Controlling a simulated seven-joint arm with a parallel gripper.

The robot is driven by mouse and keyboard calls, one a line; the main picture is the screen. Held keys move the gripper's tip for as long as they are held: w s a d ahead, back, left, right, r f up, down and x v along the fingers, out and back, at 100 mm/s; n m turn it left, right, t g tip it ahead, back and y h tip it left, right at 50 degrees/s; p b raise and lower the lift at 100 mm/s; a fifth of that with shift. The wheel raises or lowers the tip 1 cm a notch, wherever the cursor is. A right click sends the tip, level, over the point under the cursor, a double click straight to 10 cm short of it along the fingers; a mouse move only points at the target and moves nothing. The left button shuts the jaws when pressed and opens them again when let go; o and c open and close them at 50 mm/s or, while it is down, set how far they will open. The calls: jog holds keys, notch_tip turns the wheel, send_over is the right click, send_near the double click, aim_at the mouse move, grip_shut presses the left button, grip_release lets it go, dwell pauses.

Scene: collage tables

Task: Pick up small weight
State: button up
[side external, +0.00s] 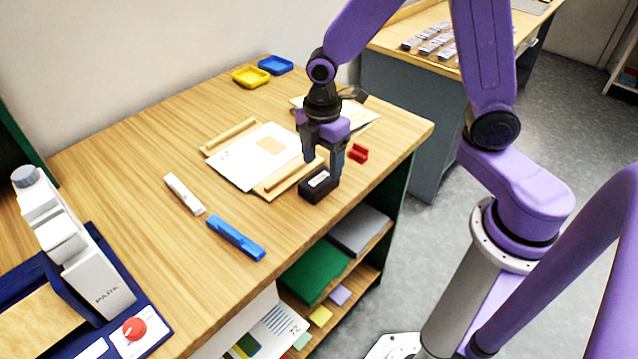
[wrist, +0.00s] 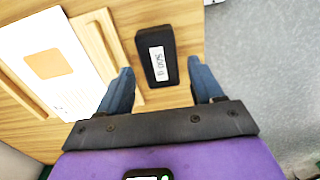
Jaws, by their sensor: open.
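The small weight is a black block (side external: 316,190) with a white label on top, lying near the table's front right edge. In the wrist view the weight (wrist: 144,41) lies just beyond the fingertips, and the gap between the fingers is wider than the block. My gripper (side external: 323,168) is open, pointing down close above the weight, with its fingertips near the block's top. In the wrist view both blue fingers (wrist: 161,72) are spread with nothing between them. Whether a finger touches the weight is not clear.
A white sheet (side external: 245,160) between two wooden strips (side external: 290,178) lies left of the weight. A red piece (side external: 358,153) sits to its right. A blue bar (side external: 236,238) and a white bar (side external: 184,194) lie further left. Yellow (side external: 250,76) and blue (side external: 275,65) trays stand at the back.

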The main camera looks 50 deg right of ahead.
aim_at(319, 178)
jog(key=shift+w+a+f, duration=0.1)
jog(key=shift+a+f, duration=0.1)
jog(key=shift+f, duration=1.15)
jog(key=shift+a+f, duration=0.2)
jog(key=shift+f, duration=1.15)
jog(key=c, duration=1.1)
jog(key=shift+c, duration=0.2)
jog(key=shift+r, duration=0.15)
